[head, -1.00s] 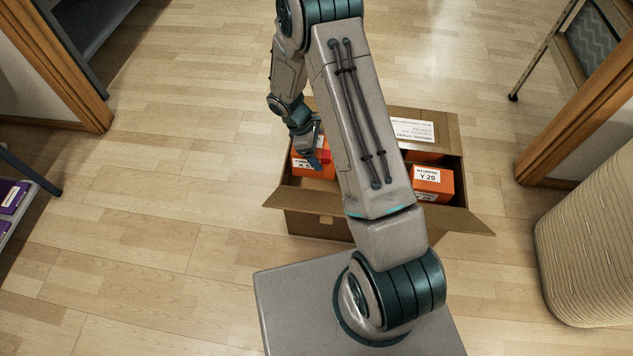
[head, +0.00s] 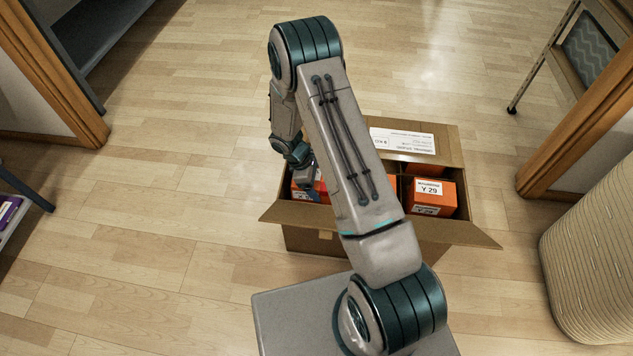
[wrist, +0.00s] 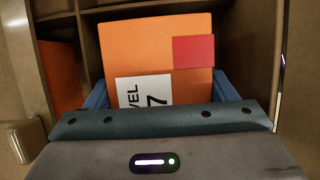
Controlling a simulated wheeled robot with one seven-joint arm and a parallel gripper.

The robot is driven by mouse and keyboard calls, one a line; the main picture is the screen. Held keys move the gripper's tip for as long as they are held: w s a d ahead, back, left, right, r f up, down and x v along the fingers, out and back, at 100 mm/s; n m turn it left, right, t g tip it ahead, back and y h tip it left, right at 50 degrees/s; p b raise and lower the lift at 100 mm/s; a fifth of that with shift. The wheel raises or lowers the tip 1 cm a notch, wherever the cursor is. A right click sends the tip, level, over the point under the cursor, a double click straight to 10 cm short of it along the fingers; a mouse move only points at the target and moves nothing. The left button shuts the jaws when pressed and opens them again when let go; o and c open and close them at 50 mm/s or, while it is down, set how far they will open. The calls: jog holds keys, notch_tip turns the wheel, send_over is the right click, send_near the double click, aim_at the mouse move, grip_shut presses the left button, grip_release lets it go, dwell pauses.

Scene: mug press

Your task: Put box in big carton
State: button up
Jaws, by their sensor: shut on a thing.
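The big carton (head: 300,238) stands open on the floor with its flaps spread. My gripper (head: 316,192) reaches down into its left part, partly hidden behind my arm. In the wrist view my gripper (wrist: 161,92) is shut on an orange box (wrist: 143,50) with a white label and a red patch, one blue finger on each side. Brown divider walls (wrist: 88,45) stand close around the held box. Whether its underside touches the carton floor is hidden.
An orange box marked Y 29 (head: 432,188) sits in the carton's right part. Another orange box (wrist: 58,75) is in a compartment at left in the wrist view. A ribbed beige bin (head: 592,255) stands at right. Open floor lies to the left.

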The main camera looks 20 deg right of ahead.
jog(key=o, duration=1.2)
jog(key=p+v, duration=0.4)
jog(key=v, duration=0.8)
jog(key=shift+w+r, duration=0.1)
jog(key=shift+r, duration=0.05)
jog(key=s+d+r+m+t+y, duration=0.15)
jog(key=s+r+m, duration=0.45)
jog(key=r, duration=0.6)
jog(key=s+d+r+m+y, duration=0.1)
jog(key=s+d+r+m, duration=0.2)
jog(key=s+r, duration=0.6)
jog(key=s+r+m, duration=0.1)
jog(key=s+r, duration=0.1)
jog(key=s+r+m+t+y, duration=0.1)
jog(key=s+r+m, duration=0.1)
jog(key=s, duration=0.1)
jog(key=s+r+m, duration=0.1)
jog(key=s+r, duration=0.1)
jog(key=shift+s+a+r+y, duration=0.1)
jog(key=shift+s+a+y, duration=0.1)
jog(key=shift+y, duration=0.05)
